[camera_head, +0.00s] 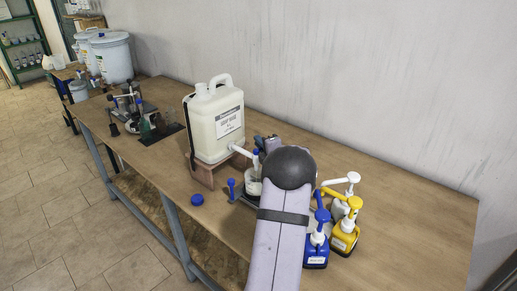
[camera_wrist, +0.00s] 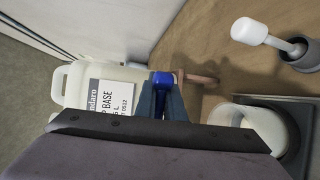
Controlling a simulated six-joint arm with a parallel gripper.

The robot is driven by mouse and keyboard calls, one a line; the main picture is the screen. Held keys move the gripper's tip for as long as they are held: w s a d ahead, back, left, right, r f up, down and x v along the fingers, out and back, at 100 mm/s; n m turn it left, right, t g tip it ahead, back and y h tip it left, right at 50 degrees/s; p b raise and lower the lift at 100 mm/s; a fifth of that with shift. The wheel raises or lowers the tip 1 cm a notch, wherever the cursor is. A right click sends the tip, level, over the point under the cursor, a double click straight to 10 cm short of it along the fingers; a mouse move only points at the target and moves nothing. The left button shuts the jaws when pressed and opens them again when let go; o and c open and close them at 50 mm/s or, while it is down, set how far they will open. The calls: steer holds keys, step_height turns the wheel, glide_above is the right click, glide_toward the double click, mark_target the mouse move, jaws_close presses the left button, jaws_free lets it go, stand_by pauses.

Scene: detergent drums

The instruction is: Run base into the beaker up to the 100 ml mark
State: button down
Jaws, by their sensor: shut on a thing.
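The large cream canister (camera_head: 216,122) stands on a wooden stand, with a white tap (camera_head: 240,151) low on its right side. My gripper (camera_wrist: 162,98) is shut on the blue tap handle (camera_wrist: 162,78). In the head view my dark, rounded wrist covers most of the gripper. The beaker (camera_head: 253,187) stands below the tap, partly hidden by my arm. In the wrist view the beaker (camera_wrist: 262,128) sits on a dark platform and looks whitish inside. I cannot read its marks or liquid level.
Blue and yellow pump bottles (camera_head: 343,236) stand close to the right of my arm. A blue cap (camera_head: 197,199) and a small blue upright piece (camera_head: 231,188) are at the front. White drums (camera_head: 112,58) stand far left. The bench's right end is clear.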

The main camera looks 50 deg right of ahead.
steer(key=h+b, duration=0.1)
steer(key=b, duration=0.1)
steer(key=m+g+h+b, duration=0.1)
steer(key=b, duration=0.1)
steer(key=shift+s+d+m, duration=0.15)
steer(key=shift+s+m, duration=0.15)
steer(key=shift+s, duration=0.1)
steer(key=shift+r, duration=0.1)
steer(key=c, duration=1.8)
jaws_free()
steer(key=shift+c, duration=0.2)
steer(key=shift+s, duration=0.1)
steer(key=b+v, duration=0.2)
steer(key=v, duration=0.5)
steer(key=shift+b, duration=0.3)
